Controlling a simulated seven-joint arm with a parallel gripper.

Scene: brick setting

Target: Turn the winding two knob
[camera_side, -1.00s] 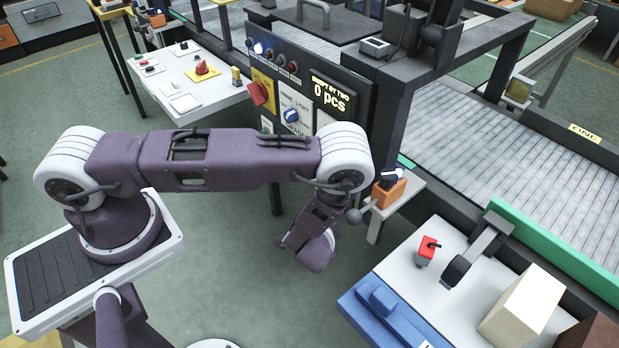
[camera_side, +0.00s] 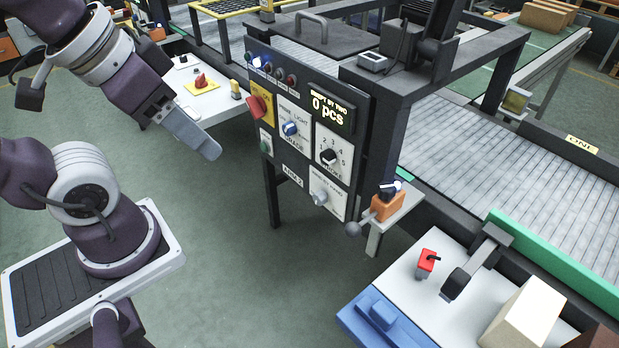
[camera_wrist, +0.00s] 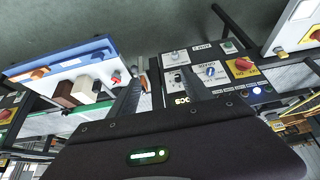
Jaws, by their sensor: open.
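The upright control panel (camera_side: 303,180) carries several rotary knobs in the side view. A grey-white knob (camera_side: 320,198) is at its lower right, beside a small label that seems to end in 2. A black knob (camera_side: 328,156) with numbers around it is above, and a blue knob (camera_side: 291,128) is to its upper left. I cannot read for sure which one is winding two. My gripper (camera_side: 207,148) is left of the panel, apart from every knob. In the wrist view my gripper (camera_wrist: 163,92) has its fingers apart and empty, with the panel (camera_wrist: 220,60) seen upside down beyond.
A red rotary switch (camera_side: 259,106) is at the panel's left edge. An orange box with a dark knob (camera_side: 388,206) is on a small shelf right of the panel. A white table (camera_side: 215,105) is behind my gripper. The floor before the panel is clear.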

